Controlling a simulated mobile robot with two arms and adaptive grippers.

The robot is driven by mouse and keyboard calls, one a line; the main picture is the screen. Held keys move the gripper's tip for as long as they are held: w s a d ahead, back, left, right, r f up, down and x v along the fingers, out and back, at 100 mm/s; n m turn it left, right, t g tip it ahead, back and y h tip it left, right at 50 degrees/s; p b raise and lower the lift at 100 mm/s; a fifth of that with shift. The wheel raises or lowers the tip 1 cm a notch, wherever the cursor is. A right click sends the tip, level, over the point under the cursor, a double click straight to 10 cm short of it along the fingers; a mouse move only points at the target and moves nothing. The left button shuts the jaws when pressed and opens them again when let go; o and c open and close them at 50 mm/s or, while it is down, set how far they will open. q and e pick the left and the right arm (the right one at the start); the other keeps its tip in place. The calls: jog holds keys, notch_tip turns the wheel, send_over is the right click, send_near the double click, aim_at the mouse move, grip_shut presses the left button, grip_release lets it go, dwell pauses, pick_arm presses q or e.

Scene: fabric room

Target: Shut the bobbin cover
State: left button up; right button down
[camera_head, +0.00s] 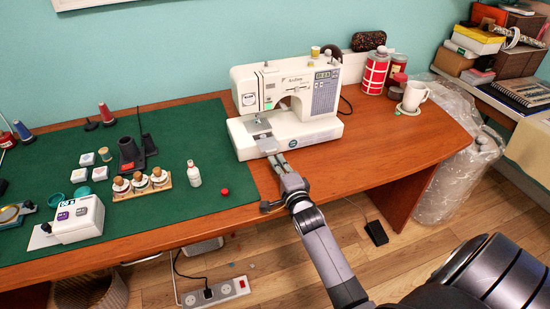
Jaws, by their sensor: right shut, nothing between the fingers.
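A white sewing machine (288,95) stands upright on the wooden table, its needle side to the left. A small grey plate around the bobbin area (263,137) lies on the machine's bed below the needle. The bobbin cover is too small for me to tell how far open it is. My right gripper (278,160) is shut and empty, with its fingertips at the front edge of the machine's bed, just below the grey plate. I cannot tell whether they touch the bed. My left gripper is not in view.
The green mat (225,140) left of the machine holds a white bottle (194,173), corked jars (140,183) and a small white device (78,219). Red tins (375,72) and a white mug (414,96) stand at the right. The tabletop right of the machine's front is clear.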

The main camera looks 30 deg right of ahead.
aim_at(268, 146)
jog(key=shift+x, duration=1.15)
